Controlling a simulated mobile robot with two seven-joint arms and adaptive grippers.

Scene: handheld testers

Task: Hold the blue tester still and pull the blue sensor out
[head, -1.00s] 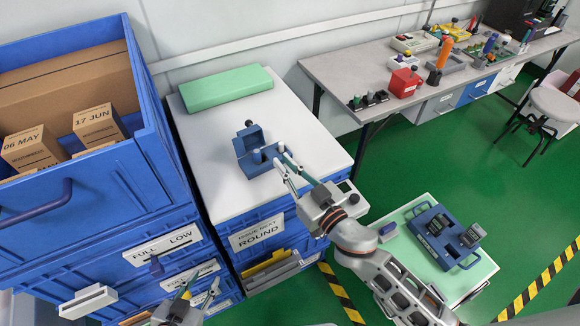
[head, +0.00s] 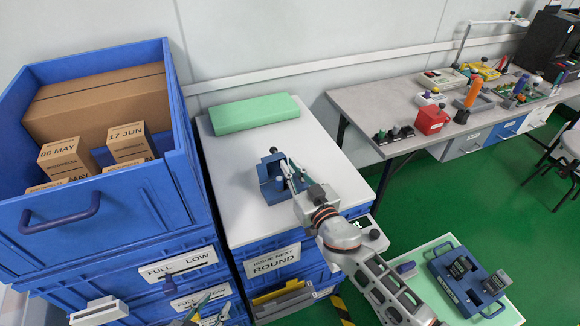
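A small blue tester (head: 266,170) stands on the white top of the drawer stack, with a raised back part and a short round blue piece (head: 281,182) at its front right, which may be the sensor. My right gripper (head: 287,167) reaches in from the right with its fingers at the tester's right side. The fingers overlap the blue parts, so I cannot tell whether they touch or grip anything. My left gripper (head: 212,302) is low at the bottom edge, partly cut off, in front of the drawers and away from the tester. Its fingers look apart and empty.
A green block (head: 254,113) lies behind the tester. A tall blue crate (head: 120,205) with cardboard boxes stands at the left. A blue carrier with dark devices (head: 444,284) rests on a pale green top at lower right. A grey bench (head: 375,105) runs along the wall.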

